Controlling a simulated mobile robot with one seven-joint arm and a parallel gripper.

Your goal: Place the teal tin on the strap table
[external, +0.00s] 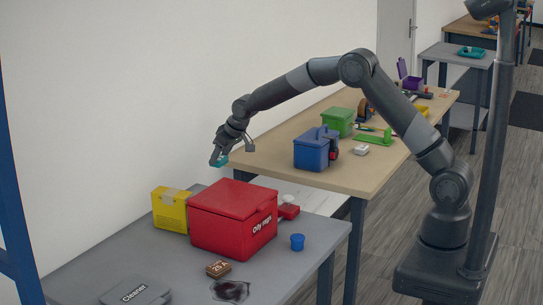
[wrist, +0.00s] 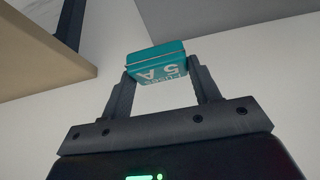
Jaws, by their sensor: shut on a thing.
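The teal tin (wrist: 157,62) is held between the two fingertips of my gripper (wrist: 160,72) in the wrist view. Its label reads "FUSES 5 A" upside down. In the external view my gripper (external: 219,160) is shut on the tin (external: 222,160), in the air near the wall, above and behind the yellow box and left of the wooden-topped table (external: 285,180). No table is plainly marked as the strap table. The wooden-topped table holds a brown-orange roll (external: 366,110), possibly strap.
A blue box (external: 313,150) and green box (external: 338,121) stand on the wooden top. Another grey table (external: 440,55) is farther back.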

